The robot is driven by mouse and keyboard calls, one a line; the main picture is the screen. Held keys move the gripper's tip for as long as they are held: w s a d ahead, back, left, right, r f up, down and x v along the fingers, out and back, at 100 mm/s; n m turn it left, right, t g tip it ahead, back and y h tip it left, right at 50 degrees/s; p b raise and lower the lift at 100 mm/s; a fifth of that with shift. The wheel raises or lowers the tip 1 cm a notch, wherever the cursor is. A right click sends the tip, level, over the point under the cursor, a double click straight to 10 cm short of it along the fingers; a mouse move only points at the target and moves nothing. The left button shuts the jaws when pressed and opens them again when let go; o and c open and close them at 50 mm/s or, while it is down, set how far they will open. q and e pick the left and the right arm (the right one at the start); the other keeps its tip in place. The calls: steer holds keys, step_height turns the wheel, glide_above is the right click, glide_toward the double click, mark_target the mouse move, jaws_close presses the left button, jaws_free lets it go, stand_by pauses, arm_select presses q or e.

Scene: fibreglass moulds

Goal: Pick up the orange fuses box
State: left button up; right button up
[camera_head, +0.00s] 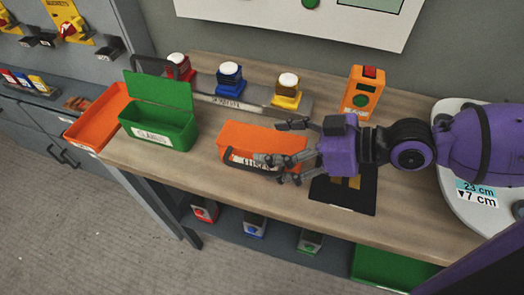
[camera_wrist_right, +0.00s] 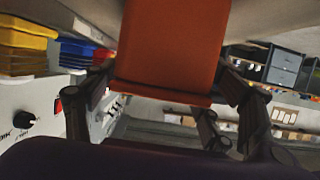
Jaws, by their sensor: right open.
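The orange fuses box (camera_head: 243,137) sits on the wooden workbench, with a white label and a dark handle on its front. My right gripper (camera_head: 276,151) reaches in from the right. Its fingers are spread open, one at the far side of the box and the others at its front, partly covering the label. In the right wrist view the orange box (camera_wrist_right: 172,45) fills the upper middle, between the open fingers (camera_wrist_right: 165,98). I cannot tell whether the fingers touch it. My left gripper is not in view.
A green open-lidded box (camera_head: 158,130) and an orange tray (camera_head: 98,118) stand to the left. Red, blue and yellow buttons (camera_head: 229,80) line the back. An orange device (camera_head: 363,93) stands behind my right gripper. A black mat (camera_head: 343,194) lies below it.

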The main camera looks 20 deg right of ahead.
steer(key=shift+x, duration=1.2)
steer(key=shift+c, duration=0.9)
steer(key=c, duration=1.4)
steer(key=shift+o, duration=0.2)
steer(key=shift+r, duration=0.1)
